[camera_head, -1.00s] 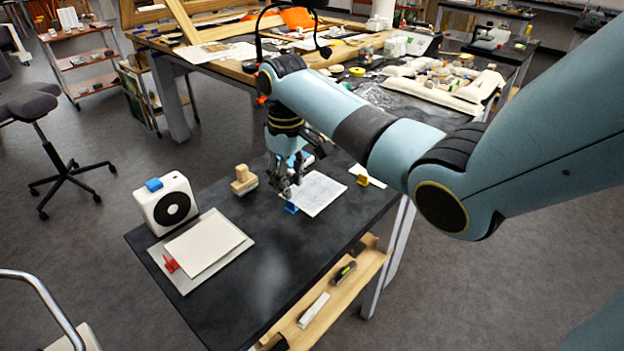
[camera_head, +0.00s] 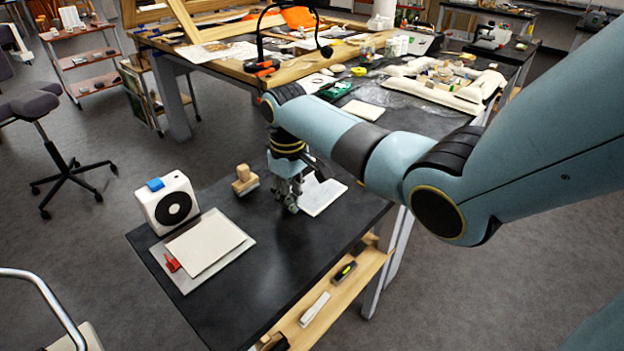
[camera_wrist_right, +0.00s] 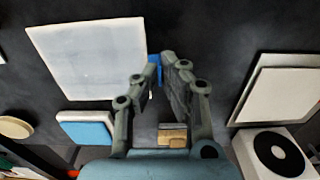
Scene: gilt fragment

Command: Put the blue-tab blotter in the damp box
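The blue-tab blotter (camera_head: 322,196) is a flat white sheet on the right part of the dark table. In the right wrist view it (camera_wrist_right: 90,60) lies at upper left, its blue tab (camera_wrist_right: 154,64) at its right edge. My right gripper (camera_head: 290,203) is low over the table at the blotter's left edge and hides the tab in the head view. In the right wrist view its fingers (camera_wrist_right: 156,78) are apart, with the tab showing between them near the tips; contact is not clear. I cannot identify the damp box. My left gripper is not in view.
A white box with a black disc (camera_head: 172,207) stands at the table's left, beside a grey board (camera_head: 188,284) carrying a cream sheet and red clip. A wooden block (camera_head: 244,182) stands left of my gripper. The table's front middle is clear. A cluttered bench lies behind.

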